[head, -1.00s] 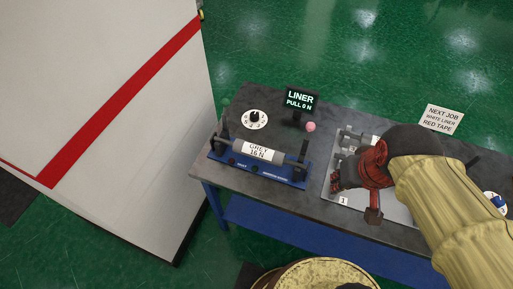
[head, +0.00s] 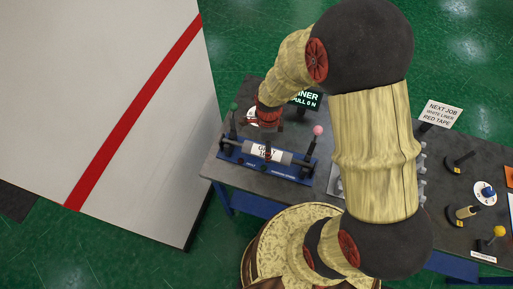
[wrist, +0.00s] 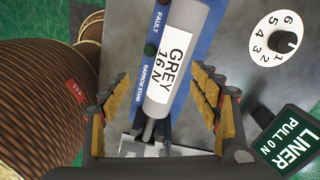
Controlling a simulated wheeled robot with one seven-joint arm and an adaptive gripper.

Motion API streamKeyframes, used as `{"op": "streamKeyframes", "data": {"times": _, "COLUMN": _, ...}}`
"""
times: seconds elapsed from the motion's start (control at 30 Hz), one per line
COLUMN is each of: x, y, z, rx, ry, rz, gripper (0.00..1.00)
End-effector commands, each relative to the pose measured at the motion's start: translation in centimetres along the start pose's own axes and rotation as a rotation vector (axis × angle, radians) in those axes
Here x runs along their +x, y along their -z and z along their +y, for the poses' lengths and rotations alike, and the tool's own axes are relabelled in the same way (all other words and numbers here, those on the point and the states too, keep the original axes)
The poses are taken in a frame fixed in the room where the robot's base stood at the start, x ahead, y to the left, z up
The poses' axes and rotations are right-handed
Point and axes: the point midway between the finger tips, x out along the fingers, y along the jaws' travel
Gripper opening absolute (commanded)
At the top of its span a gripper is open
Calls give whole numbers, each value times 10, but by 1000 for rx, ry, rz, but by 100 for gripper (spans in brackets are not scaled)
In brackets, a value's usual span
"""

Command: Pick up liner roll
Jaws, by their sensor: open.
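The grey roll, labelled "GREY 16 N" (wrist: 183,50), lies in a blue stand (head: 298,172) on the dark table. In the head view the roll (head: 284,158) is partly hidden by my gripper (head: 268,148). In the wrist view my gripper (wrist: 160,88) is open, its yellow-padded fingers on either side of the roll's near end. No grip on the roll shows. How far the fingers are above it I cannot tell.
A dial (wrist: 276,40) and a "LINER PULL 0 N" display (wrist: 288,140) stand beside the stand. A pink ball-topped lever (head: 318,130) rises close by. A large white panel (head: 110,90) is at the left.

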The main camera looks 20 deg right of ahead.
Motion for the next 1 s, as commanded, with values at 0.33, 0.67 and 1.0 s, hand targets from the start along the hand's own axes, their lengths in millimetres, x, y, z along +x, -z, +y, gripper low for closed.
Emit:
{"op": "streamKeyframes", "data": {"times": 0.33, "x": 2, "y": -3, "z": -9, "rx": 324, "ry": 30, "rz": -16, "gripper": 62}}
{"op": "streamKeyframes", "data": {"times": 0.67, "x": 30, "y": -2, "z": -12, "rx": 326, "ry": 30, "rz": -16, "gripper": 62}}
{"op": "streamKeyframes", "data": {"times": 1.0, "x": 74, "y": 1, "z": -18, "rx": 325, "ry": 27, "rz": -15, "gripper": 62}}
